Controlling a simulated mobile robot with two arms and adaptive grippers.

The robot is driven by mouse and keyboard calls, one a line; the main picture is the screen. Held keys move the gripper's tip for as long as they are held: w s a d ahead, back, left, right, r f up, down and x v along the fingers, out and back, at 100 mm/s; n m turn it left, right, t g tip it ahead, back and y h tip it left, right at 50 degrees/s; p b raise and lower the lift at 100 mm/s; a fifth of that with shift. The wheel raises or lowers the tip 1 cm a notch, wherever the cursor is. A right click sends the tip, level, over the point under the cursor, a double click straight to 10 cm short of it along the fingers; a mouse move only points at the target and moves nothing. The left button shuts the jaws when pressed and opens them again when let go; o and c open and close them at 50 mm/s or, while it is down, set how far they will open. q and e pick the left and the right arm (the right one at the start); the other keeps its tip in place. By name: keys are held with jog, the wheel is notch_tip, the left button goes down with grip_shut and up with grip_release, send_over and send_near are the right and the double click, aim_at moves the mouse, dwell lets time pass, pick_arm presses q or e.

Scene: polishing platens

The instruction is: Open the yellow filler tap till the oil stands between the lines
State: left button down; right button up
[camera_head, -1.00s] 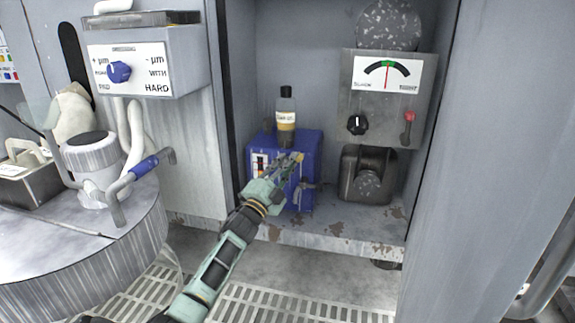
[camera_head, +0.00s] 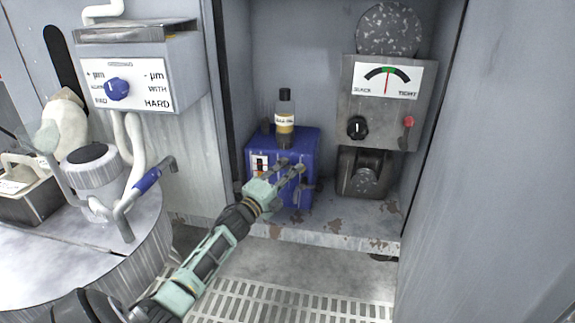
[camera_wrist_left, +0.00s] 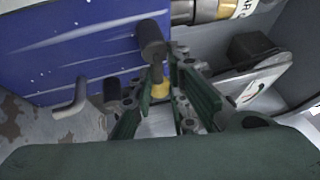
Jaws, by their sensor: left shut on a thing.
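The blue oil box (camera_head: 256,187) stands on the cabinet shelf, with a white sight label (camera_head: 260,165) on its front. The oil level and lines are too small to read. My left gripper (camera_head: 293,167) is at the front right of the box. In the left wrist view my left gripper (camera_wrist_left: 172,85) is shut on the yellow filler tap (camera_wrist_left: 160,91), whose yellow part shows between the fingers. A dark knob on a stem (camera_wrist_left: 150,38) stands just beyond it. The fingers hide much of the tap in the head view. My right gripper is not in view.
An oil bottle (camera_head: 285,121) stands on top of the box. A grey gauge panel (camera_head: 347,88) and a dark motor-like part (camera_head: 346,180) are to the right. Cabinet walls close in both sides. A round platen table (camera_head: 60,235) is at the left.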

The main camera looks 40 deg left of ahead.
pick_arm(q)
jog(key=shift+d+m, duration=0.2)
jog(key=shift+m, duration=0.2)
jog(key=c, duration=1.7)
grip_release()
jog(key=shift+w+f, duration=0.1)
jog(key=shift+w, duration=0.05)
jog(key=shift+c, duration=0.2)
jog(key=s+f, duration=0.2)
jog(key=s, duration=1)
jog(key=shift+d, duration=0.15)
